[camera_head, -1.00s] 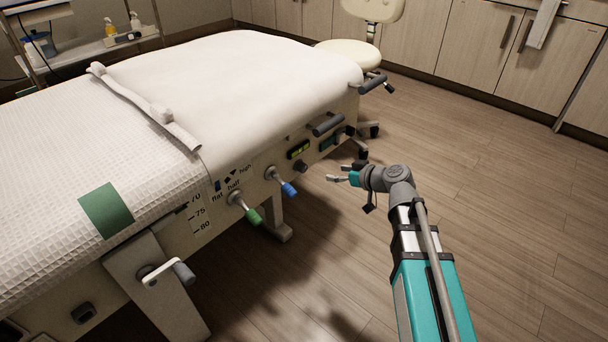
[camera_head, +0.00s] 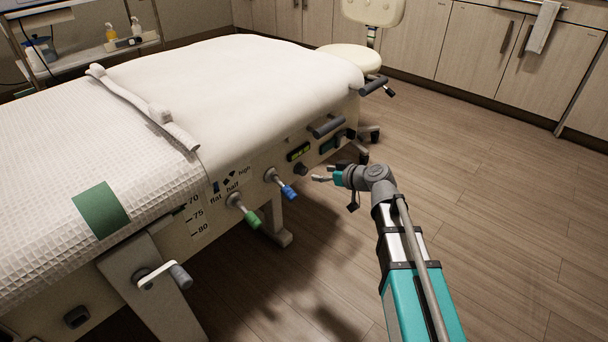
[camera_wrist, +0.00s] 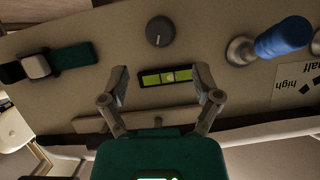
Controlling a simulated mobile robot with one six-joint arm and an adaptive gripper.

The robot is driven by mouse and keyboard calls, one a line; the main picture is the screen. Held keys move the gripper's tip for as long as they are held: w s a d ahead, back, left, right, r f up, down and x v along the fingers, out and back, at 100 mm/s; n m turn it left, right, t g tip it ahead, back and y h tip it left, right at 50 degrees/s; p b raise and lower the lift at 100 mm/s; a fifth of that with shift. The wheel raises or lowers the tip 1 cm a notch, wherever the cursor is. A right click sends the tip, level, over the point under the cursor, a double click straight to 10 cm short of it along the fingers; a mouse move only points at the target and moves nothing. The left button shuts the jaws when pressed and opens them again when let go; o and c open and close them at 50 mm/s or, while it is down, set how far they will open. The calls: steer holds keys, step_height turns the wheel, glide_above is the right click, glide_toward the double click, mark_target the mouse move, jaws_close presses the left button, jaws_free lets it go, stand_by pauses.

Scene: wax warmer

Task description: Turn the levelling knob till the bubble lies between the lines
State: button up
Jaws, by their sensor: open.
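The levelling knob (camera_wrist: 160,31) is a dark round dial with a pale mark, on the bed's side panel in the wrist view. In the head view the knob (camera_head: 301,168) sits below the bubble level (camera_head: 298,151). The level also shows in the wrist view (camera_wrist: 165,77) as a green-yellow vial in a dark frame. A pale bubble shows near the vial's middle; its exact place against the lines is too small to tell. My gripper (camera_wrist: 161,86) is open and empty, its fingers on either side of the vial in that view. In the head view my gripper (camera_head: 325,173) is just right of the knob, apart from it.
A blue-handled lever (camera_head: 284,188) and a green-handled lever (camera_head: 247,213) stick out left of the knob. A grey bar handle (camera_head: 328,128) and a teal-and-black fitting (camera_wrist: 70,56) are nearby. The floor (camera_head: 500,210) at the right is clear.

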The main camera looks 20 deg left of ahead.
mark_target(306, 170)
steer(key=b+x, duration=0.2)
steer(key=x, duration=0.6)
steer(key=shift+b, duration=0.3)
jaws_close()
steer(key=shift+w+a+m, duration=0.1)
steer(key=shift+m, duration=0.2)
steer(key=shift+f+m+g+y+b, duration=0.1)
steer(key=shift+m+g+y+b, duration=0.35)
steer(key=shift+m+g, duration=0.5)
steer(key=shift+m+g+y, duration=0.35)
steer(key=shift+m, duration=0.7)
